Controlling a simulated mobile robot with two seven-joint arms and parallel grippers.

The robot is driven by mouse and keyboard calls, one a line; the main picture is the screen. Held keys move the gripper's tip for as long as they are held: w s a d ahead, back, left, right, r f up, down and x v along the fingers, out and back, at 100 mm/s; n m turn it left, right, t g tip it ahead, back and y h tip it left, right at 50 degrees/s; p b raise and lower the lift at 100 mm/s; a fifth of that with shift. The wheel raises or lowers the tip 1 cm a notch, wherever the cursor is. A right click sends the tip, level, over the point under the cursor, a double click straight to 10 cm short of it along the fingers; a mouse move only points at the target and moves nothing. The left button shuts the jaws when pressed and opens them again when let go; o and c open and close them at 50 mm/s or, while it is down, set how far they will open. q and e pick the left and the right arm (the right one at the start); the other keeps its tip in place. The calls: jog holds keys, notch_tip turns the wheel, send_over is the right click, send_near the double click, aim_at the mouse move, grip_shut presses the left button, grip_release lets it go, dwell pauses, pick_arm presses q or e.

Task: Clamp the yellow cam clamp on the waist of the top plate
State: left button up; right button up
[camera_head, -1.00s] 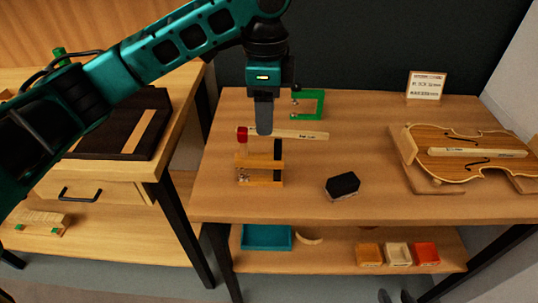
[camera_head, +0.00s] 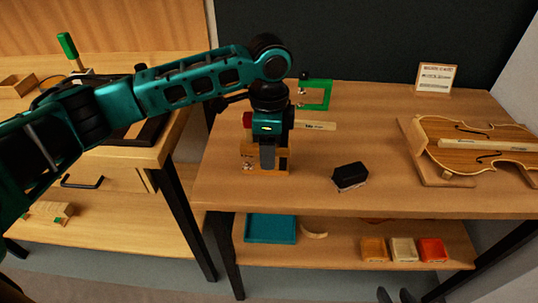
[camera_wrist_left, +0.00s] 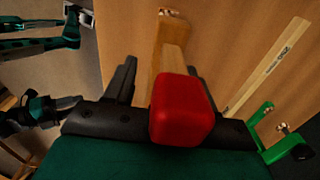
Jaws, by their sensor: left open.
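The yellow cam clamp (camera_head: 280,172) stands on the bench with a dark bar and a red handle (camera_head: 247,119). My left gripper (camera_head: 267,158) is open and points down over the clamp, hiding part of it. In the left wrist view, the red handle (camera_wrist_left: 181,108) fills the middle in front of my open left gripper (camera_wrist_left: 161,68), and a yellow jaw (camera_wrist_left: 173,30) lies beyond it. I cannot tell whether the fingers touch the clamp. The violin top plate (camera_head: 508,158) lies on a wooden cradle (camera_head: 449,179) at the right, far from the gripper.
A green clamp (camera_head: 327,94) and a pale labelled stick (camera_head: 316,126) lie behind the yellow clamp. A black block (camera_head: 350,176) sits between clamp and cradle. A small sign (camera_head: 436,77) stands at the back. The bench front between clamp and cradle is mostly clear.

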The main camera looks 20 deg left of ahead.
pick_arm(q)
grip_shut()
dwell(0.5)
